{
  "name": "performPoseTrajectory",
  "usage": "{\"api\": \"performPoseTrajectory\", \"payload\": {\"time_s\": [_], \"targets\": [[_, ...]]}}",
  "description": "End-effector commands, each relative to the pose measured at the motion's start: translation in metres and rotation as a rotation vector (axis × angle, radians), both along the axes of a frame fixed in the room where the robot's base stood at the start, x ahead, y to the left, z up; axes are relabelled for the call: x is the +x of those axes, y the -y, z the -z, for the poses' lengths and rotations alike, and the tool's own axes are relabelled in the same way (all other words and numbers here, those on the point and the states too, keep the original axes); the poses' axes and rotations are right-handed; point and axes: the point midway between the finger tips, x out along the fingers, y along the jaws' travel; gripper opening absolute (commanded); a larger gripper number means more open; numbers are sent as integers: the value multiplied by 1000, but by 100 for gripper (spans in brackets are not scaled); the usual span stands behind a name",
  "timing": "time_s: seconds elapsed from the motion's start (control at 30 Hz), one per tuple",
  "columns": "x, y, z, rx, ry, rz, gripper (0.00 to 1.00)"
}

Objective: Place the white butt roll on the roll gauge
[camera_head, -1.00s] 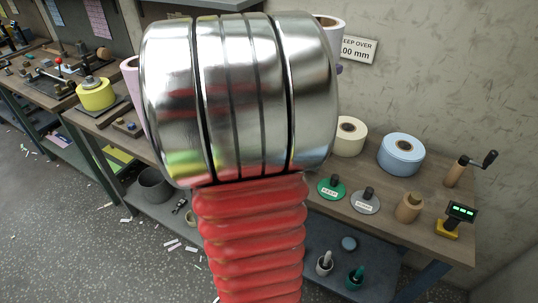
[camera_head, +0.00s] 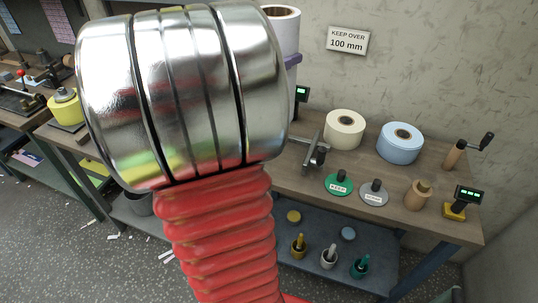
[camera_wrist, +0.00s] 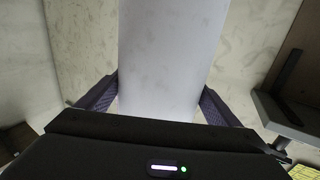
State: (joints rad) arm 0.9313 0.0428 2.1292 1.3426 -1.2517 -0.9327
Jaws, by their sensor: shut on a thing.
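The white roll (camera_head: 284,30) shows in the head view behind my arm's large metal joint, upright with its dark core facing up. Its pale side fills the middle of the wrist view (camera_wrist: 172,50). My gripper (camera_wrist: 160,100) is shut on it, with a purple finger on each side. One purple finger also shows below the roll in the head view. A metal fixture (camera_head: 313,152), which looks like the roll gauge, stands on the bench below the held roll. My arm hides part of this area.
A cream roll (camera_head: 344,130) and a blue roll (camera_head: 400,143) stand right of the fixture. Green (camera_head: 339,183) and grey (camera_head: 373,192) labelled discs lie in front. A cardboard core (camera_head: 418,195) and yellow-based display (camera_head: 460,203) are near the right end. A sign (camera_head: 347,41) reads "KEEP OVER 100 mm".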

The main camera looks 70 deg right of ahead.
Motion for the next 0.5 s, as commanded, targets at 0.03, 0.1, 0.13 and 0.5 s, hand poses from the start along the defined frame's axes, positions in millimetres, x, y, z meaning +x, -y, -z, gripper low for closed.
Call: {"api": "performPoseTrajectory", "payload": {"time_s": [0.03, 0.1, 0.13, 0.5], "targets": [[-1, 0, -2, -5, 1, 2, 29], [-2, 0, -2, -5, 1, 3, 29], [-2, 0, -2, -5, 1, 4, 29], [-11, 1, 46, -2, -2, 20, 29]]}}
